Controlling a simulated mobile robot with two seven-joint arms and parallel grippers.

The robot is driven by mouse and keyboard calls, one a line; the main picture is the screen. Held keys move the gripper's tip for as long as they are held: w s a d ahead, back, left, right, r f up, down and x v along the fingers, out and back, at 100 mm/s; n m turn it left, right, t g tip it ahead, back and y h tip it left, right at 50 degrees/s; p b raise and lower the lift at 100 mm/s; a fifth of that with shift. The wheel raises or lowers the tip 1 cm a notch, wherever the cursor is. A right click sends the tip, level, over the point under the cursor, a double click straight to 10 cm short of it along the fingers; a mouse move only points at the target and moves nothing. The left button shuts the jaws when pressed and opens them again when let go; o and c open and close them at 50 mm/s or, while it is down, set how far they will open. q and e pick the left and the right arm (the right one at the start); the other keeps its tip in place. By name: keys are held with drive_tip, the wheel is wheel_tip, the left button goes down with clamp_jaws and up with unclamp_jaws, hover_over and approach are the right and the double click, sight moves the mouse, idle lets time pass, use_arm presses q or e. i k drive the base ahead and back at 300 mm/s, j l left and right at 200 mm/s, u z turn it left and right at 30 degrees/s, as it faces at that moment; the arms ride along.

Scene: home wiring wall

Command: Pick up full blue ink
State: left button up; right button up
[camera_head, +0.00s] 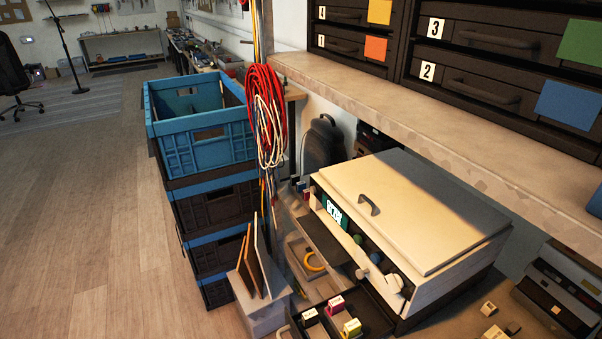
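No item that I can clearly read as a full blue ink shows. A black tray (378,318) at the bottom centre holds small labelled cartridges: a pink one (336,304), a yellow-green one (351,327) and a dark one (310,317) whose colour I cannot tell. Small blue and red items (303,187) stand behind, left of the beige machine (415,210); they are too small to identify. The machine's lid is closed. Neither of my grippers is in view.
A shelf (440,125) with numbered drawers (485,85) overhangs the machine. Stacked blue and black crates (205,150) stand left, beside hanging red and white cables (265,110). A grey block (262,312) holds upright boards. Open floor (80,220) lies at left.

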sight(300, 186)
drive_tip(key=z, duration=0.6)
drive_tip(key=i+j+z, duration=0.1)
drive_tip(key=j+z, duration=0.65)
drive_tip(key=z, duration=0.15)
drive_tip(key=j+z, duration=0.2)
drive_tip(key=j, duration=0.25)
drive_tip(key=k+j+z, duration=0.2)
drive_tip(key=j, duration=0.7)
drive_tip(key=k+j, duration=0.1)
drive_tip(key=j, duration=0.35)
drive_tip(key=z, duration=0.05)
